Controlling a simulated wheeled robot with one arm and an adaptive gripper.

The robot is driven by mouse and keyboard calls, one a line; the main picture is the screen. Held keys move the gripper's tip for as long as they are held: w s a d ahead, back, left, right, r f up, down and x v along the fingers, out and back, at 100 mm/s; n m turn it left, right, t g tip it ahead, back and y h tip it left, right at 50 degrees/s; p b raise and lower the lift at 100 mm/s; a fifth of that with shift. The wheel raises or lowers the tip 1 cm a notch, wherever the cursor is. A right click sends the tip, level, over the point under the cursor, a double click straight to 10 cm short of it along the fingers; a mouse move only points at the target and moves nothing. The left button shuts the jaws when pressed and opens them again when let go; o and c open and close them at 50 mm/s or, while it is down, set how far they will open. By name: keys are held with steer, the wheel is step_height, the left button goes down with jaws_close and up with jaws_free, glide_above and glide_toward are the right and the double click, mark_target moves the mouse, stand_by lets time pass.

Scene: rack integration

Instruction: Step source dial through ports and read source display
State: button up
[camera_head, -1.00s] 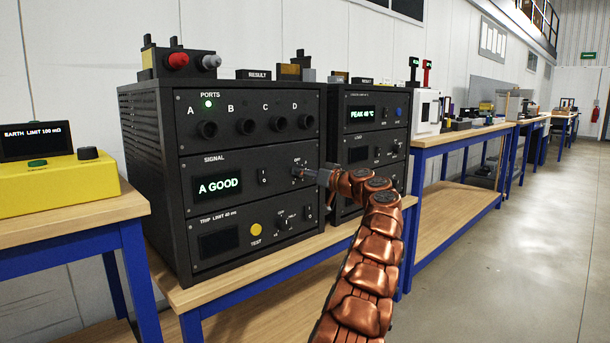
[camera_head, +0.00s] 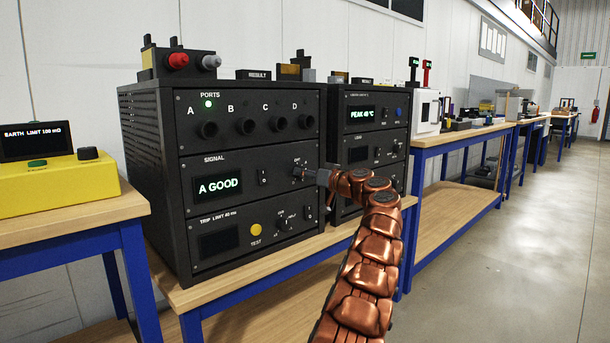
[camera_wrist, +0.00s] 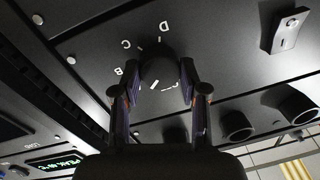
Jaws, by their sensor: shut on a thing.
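The black rack (camera_head: 151,190) stands on a wood-topped bench. Its signal panel has a source display (camera_head: 218,186) reading "A GOOD" in pale letters. In the row of ports, A (camera_head: 207,130), B (camera_head: 246,127), C (camera_head: 279,124) and D (camera_head: 305,122), a green light is lit above A. The source dial (camera_wrist: 159,72) is a round dark knob in the wrist view, with B, C and D marked around it; my fingers hide part of the scale. My gripper (camera_wrist: 155,82) is shut on the dial, a finger on each side.
A toggle switch (camera_head: 262,177) sits left of the dial. Below is a trip-limit panel with a yellow test button (camera_head: 256,230). A second rack unit (camera_head: 376,113) stands close on the right. A yellow tester (camera_head: 60,185) is at left. The aisle floor at right is clear.

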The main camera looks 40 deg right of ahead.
steer(key=shift+m+t+p, duration=0.3)
steer(key=shift+m+p, duration=3.25)
steer(key=shift+m, duration=1.45)
steer(key=shift+h, duration=0.3)
steer(key=shift+f, duration=0.1)
steer(key=o, duration=1.2)
steer(key=shift+c, duration=0.2)
